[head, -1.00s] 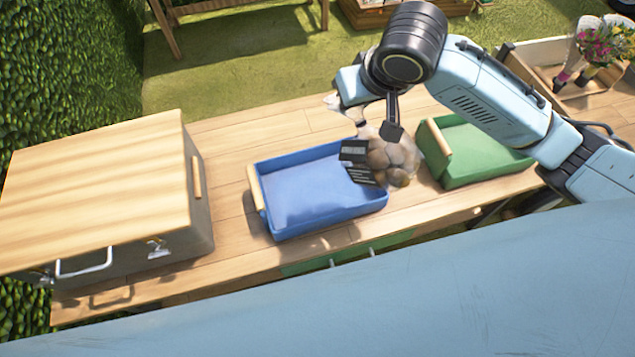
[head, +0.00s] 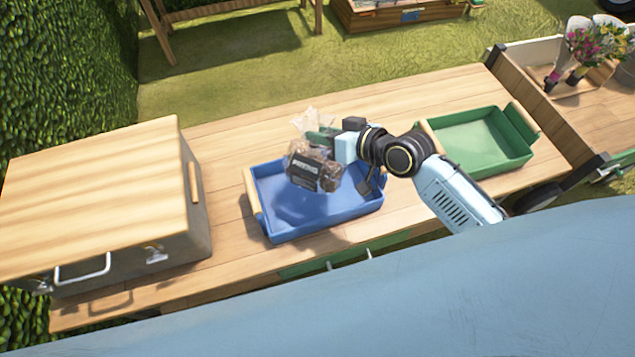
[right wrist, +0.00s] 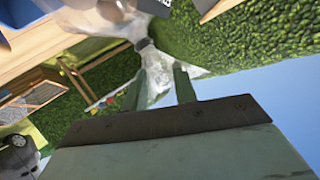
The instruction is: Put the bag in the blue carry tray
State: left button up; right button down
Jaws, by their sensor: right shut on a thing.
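The bag (head: 314,168) is clear plastic with brown contents and a dark label. My right gripper (head: 322,137) is shut on the bag's gathered neck. The right wrist view shows the fingers (right wrist: 162,82) at the clear plastic neck (right wrist: 152,62), with the bag partly cut off at the top. The tray shows no other contents. My left gripper is not in view.
A green tray (head: 525,155) stands to the right on the wooden table (head: 235,140). A large wood-topped box (head: 95,195) fills the table's left end. A cart with wrapped flowers (head: 590,45) is at the far right.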

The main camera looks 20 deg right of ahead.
aim_at(323, 157)
notch_tip(323, 157, down, 9)
jog(key=b, duration=0.3)
jog(key=shift+f, duration=0.15)
jog(key=c, duration=1.4)
grip_release()
jog(key=shift+f, duration=0.15)
jog(key=o, duration=0.3)
jog(key=p+v, duration=0.1)
jog(key=v, duration=1.1)
jog(key=shift+p, duration=0.3)
